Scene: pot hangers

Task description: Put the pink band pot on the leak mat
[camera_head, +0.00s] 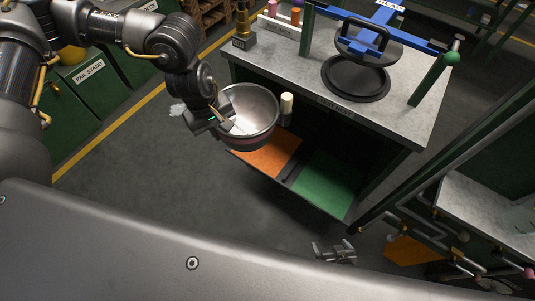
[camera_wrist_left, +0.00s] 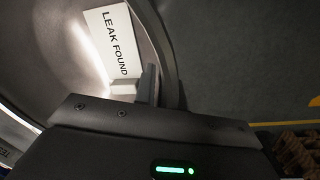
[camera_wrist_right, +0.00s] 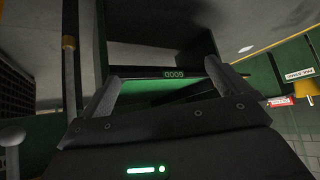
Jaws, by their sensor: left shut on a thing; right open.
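The metal pot (camera_head: 262,139) has a pinkish band low on its outside and is held in the air, tilted, before the bench's left front. My left gripper (camera_head: 220,117) is shut on its rim at the left side. A white card reading LEAK FOUND (camera_wrist_left: 112,40) lies inside the pot in the left wrist view. The pot hides part of the orange one. My right gripper (camera_head: 335,246) is open and empty, low at the bottom centre.
The grey bench top (camera_head: 290,85) carries a black round plate (camera_head: 356,82) under a blue-armed frame with green posts. A cream-tipped post (camera_head: 287,102) stands close to the pot's right side. Another bench is at the right.

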